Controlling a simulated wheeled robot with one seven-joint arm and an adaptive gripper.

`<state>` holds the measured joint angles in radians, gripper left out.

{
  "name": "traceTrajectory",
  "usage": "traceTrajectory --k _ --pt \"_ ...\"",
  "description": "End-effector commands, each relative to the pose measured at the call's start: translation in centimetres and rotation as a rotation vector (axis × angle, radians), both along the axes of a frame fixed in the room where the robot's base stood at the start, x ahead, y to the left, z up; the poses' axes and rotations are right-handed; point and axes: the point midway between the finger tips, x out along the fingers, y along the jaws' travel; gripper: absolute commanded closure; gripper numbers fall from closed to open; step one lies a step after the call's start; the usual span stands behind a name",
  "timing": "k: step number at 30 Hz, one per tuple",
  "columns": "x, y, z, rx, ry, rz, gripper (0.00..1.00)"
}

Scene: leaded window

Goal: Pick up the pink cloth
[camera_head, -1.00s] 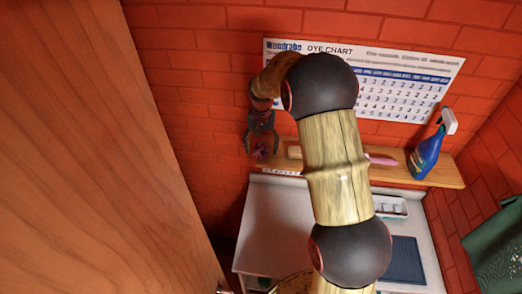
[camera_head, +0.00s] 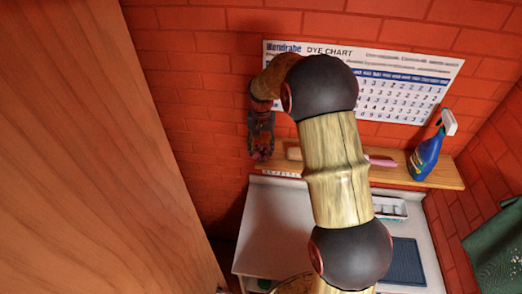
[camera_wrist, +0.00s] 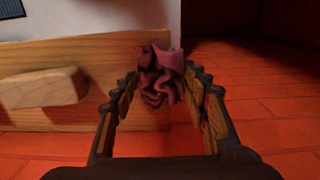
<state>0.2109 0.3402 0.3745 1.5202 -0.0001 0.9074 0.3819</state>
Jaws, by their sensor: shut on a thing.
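The pink cloth (camera_wrist: 160,80) is a small crumpled bundle between the fingertips of my gripper (camera_wrist: 161,84) in the wrist view. Both fingers press on its sides, so my gripper is shut on it. In the head view my gripper (camera_head: 261,152) points down at the left end of the wooden shelf, and only a little of the cloth (camera_head: 261,156) shows between the dark fingers. In the wrist view the cloth overlaps the shelf's end; I cannot tell whether it still touches the shelf.
The wooden shelf (camera_head: 435,175) carries a pale block (camera_wrist: 42,88), a pink object (camera_head: 381,161) and a blue spray bottle (camera_head: 424,157). A dye chart (camera_head: 400,85) hangs on the brick wall behind. A white counter (camera_head: 275,220) lies below. A large wooden panel (camera_head: 90,150) stands at the left.

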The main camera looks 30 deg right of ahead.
Motion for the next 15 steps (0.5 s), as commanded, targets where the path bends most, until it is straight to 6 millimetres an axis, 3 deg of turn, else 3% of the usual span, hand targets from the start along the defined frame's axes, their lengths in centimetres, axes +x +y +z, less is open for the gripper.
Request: traceTrajectory --k 9,15 --pt "0.0 0.0 3.1 -0.001 -0.005 0.0 0.64" --pt "-3.1 0.8 6.8 -0.002 -0.006 0.0 0.64"
